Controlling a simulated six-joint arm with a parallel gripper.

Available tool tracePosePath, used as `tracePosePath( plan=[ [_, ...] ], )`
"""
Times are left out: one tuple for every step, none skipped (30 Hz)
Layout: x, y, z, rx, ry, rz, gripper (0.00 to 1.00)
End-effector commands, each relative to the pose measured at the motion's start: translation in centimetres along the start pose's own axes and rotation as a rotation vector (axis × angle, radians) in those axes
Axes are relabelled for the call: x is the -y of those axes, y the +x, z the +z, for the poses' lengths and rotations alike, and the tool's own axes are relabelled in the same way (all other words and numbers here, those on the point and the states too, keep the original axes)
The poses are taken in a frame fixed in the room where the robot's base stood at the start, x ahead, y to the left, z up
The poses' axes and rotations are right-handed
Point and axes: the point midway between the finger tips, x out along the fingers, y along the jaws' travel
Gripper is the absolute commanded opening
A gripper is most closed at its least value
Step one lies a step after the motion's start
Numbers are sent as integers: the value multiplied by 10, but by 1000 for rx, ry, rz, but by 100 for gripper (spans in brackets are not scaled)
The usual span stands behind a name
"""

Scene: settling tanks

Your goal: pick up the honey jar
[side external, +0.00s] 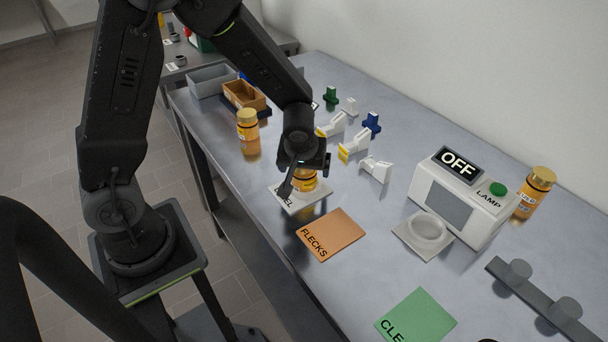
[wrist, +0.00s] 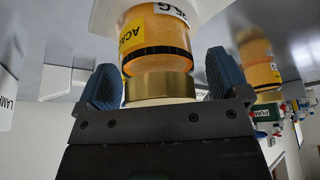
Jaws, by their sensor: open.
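In the wrist view the jar (wrist: 155,35) shows a gold lid, a black band and a yellow label. Its lid lies between the two blue finger pads of my gripper (wrist: 165,82), which are open, with a gap visible at the right pad. Two more honey jars stand on the bench, one at the left (side external: 248,135) and one behind the lamp box (side external: 533,190).
An orange "FLECKS" card (side external: 331,234) and a green card (side external: 416,318) lie in front. The white lamp box (side external: 462,194) reads OFF, with a round dish (side external: 426,231) before it. White clip-like pieces (side external: 375,169) stand right of my gripper. Trays (side external: 212,80) sit farther back.

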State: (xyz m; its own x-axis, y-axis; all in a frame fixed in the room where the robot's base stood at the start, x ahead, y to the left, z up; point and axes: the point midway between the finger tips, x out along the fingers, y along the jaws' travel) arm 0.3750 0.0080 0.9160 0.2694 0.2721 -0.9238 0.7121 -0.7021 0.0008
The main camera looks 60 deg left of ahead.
Motion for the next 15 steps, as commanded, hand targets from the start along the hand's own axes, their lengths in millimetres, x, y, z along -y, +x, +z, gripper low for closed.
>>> tracePosePath(
  plan=[
    [0, 0, 0, 0, 0, 0, 93],
    [0, 0, 0, 0, 0, 0, 92],
    [0, 0, 0, 0, 0, 0, 88],
    [0, 0, 0, 0, 0, 0, 85],
    [0, 0, 0, 0, 0, 0, 82],
    [0, 0, 0, 0, 0, 0, 78],
    [0, 0, 0, 0, 0, -1, 75],
    [0, 0, 0, 0, 0, -1, 72],
    [0, 0, 0, 0, 0, -1, 68],
    [0, 0, 0, 0, 0, -1, 66],
    [0, 0, 0, 0, 0, -1, 63],
    [0, 0, 0, 0, 0, -1, 59],
    [0, 0, 0, 0, 0, -1, 56],
    [0, 0, 0, 0, 0, -1, 53],
    [0, 0, 0, 0, 0, -1, 49]
  ],
)
